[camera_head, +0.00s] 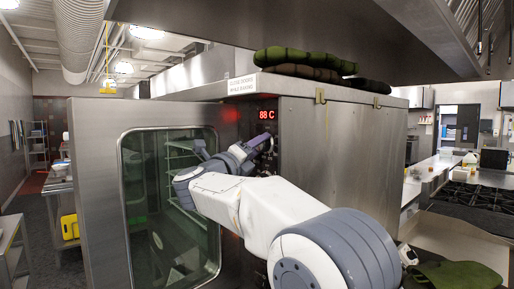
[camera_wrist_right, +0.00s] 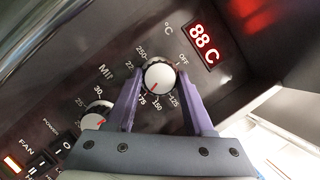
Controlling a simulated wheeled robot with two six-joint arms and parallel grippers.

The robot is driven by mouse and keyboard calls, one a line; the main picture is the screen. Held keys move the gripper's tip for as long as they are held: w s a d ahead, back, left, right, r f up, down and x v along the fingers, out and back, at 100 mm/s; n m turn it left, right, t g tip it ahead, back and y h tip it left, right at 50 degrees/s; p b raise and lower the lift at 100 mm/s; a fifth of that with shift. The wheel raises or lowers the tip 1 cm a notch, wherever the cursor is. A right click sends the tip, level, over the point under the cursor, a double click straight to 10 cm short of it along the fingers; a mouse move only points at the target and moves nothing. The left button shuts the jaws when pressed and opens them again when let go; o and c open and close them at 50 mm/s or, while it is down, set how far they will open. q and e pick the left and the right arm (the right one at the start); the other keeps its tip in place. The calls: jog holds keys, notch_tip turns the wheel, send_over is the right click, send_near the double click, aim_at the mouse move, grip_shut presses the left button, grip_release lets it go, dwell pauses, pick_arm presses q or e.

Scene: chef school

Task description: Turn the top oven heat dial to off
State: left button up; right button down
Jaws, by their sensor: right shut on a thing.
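The top heat dial (camera_wrist_right: 159,75) is a white knob marked in °C, with OFF at its upper right in the right wrist view. Its red pointer faces down, slightly left, near the 150 and 175 marks. My right gripper (camera_wrist_right: 161,92) is shut on the dial, one purple finger on each side. In the head view my right gripper (camera_head: 262,146) reaches the oven's control panel below the display, and the arm hides most of the panel. The red display (camera_head: 266,114) reads 88 C. My left gripper is not in view.
A minutes dial (camera_wrist_right: 96,117) sits lower left of the heat dial, with fan and power switches (camera_wrist_right: 40,160) beyond it. The oven's glass door (camera_head: 170,210) stands left of my arm. Green oven mitts (camera_head: 304,60) lie on top of the oven.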

jog(key=shift+c, duration=1.4)
grip_release()
jog(key=shift+s+a+f, duration=0.15)
jog(key=shift+s, duration=0.1)
jog(key=b+v, duration=0.5)
jog(key=v, duration=0.5)
